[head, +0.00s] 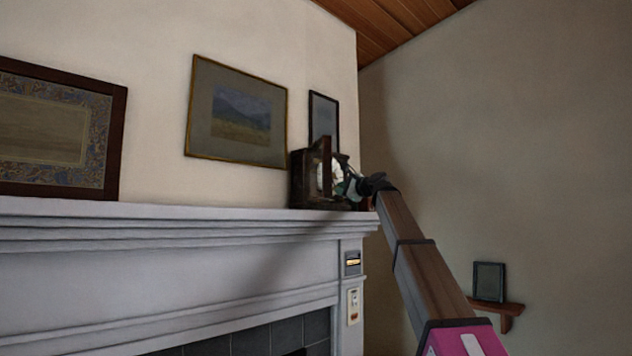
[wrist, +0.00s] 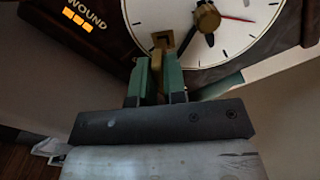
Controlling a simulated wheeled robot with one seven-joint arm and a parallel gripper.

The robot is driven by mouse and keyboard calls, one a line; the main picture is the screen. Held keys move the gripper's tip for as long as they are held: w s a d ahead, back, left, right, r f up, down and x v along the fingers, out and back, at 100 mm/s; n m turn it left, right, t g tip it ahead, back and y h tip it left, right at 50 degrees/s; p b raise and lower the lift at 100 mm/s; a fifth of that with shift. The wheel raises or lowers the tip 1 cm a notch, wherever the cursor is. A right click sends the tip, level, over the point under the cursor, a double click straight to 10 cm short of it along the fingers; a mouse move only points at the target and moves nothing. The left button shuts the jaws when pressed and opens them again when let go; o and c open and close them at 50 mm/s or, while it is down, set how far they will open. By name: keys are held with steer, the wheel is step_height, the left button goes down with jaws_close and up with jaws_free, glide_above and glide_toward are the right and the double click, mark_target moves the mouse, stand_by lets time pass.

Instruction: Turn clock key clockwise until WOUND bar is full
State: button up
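The mantel clock (head: 300,180) stands at the right end of the mantel, with its glass door swung open. In the wrist view its white dial (wrist: 225,22) fills the top, partly cut off. The WOUND bar (wrist: 78,18) shows three lit orange segments on the dark wood under its label. The brass clock key (wrist: 163,40) is at the lower left of the dial. My gripper (wrist: 160,62) has its green fingers on both sides of the key, seemingly closed on it; the key's grip is mostly hidden between them. The gripper (head: 352,186) also shows small at the clock in the head view.
The clock stands on the white mantel shelf (head: 180,209), close to its right end. Framed pictures (head: 238,112) hang on the wall behind. A small wall shelf (head: 505,308) with a dark frame is at the lower right. Open space lies right of the mantel.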

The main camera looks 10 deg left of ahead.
jaws_close()
steer(key=shift+a+f+m, duration=0.1)
steer(key=shift+m, duration=1.9)
steer(key=shift+m, duration=0.9)
steer(key=shift+w+m, duration=0.1)
steer(key=shift+m, duration=1)
